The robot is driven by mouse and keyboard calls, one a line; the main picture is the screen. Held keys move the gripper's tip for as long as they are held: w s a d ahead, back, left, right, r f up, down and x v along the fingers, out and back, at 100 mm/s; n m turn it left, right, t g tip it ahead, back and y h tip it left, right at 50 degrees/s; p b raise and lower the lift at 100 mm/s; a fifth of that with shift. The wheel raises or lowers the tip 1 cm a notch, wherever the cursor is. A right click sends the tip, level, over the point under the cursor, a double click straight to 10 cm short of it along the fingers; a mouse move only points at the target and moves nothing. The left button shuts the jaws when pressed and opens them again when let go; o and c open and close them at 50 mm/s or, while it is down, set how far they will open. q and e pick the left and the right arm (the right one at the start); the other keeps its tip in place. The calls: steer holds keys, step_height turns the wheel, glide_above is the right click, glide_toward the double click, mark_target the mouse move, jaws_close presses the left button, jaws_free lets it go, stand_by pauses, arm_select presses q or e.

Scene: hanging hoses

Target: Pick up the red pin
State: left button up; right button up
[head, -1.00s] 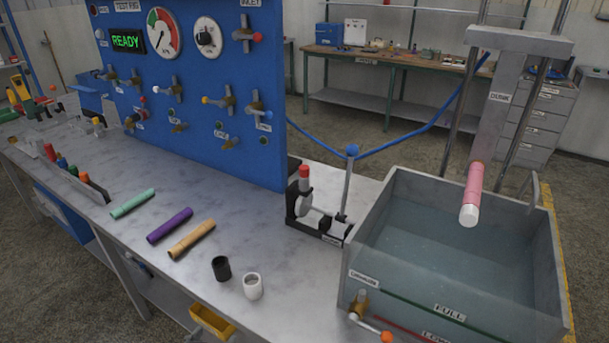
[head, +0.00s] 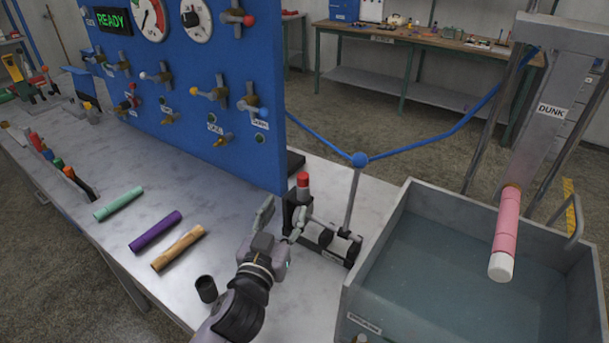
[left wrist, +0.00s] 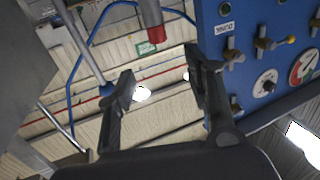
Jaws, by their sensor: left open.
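A red-topped pin with a grey body (head: 303,183) stands upright in a black fixture (head: 292,208) on the bench, left of the blue-balled lever. In the left wrist view its red end (left wrist: 155,33) and grey body appear upside down, beyond the fingertips. My left gripper (head: 284,215) is open and empty, just in front of the fixture, with its fingers toward the pin. It also shows in the left wrist view (left wrist: 160,65), with a clear gap between the fingers and the pin apart from them. My right gripper is not in view.
A lever with a blue ball (head: 359,160) and the water tank (head: 400,225) are right of the fixture. The blue panel (head: 230,90) rises behind. Green, purple (head: 155,230) and tan tubes and a black cup (head: 206,289) lie left of my arm.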

mark_target(302, 179)
arm_select(q)
steer(key=p+x, duration=0.1)
steer(key=x, duration=0.7)
steer(key=shift+w+f, duration=0.1)
steer(key=shift+w, duration=0.05)
steer(key=shift+w+d, duration=0.15)
steer(key=shift+w, duration=0.05)
steer(key=p+x, duration=0.1)
steer(key=x, duration=0.3)
steer(key=shift+w+d, duration=0.1)
steer(key=shift+d, duration=0.05)
steer(key=shift+w, duration=0.3)
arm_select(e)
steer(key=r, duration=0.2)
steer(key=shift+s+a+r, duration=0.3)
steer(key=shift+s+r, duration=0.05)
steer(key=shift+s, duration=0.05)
arm_select(q)
steer(key=c, duration=0.6)
jaws_close()
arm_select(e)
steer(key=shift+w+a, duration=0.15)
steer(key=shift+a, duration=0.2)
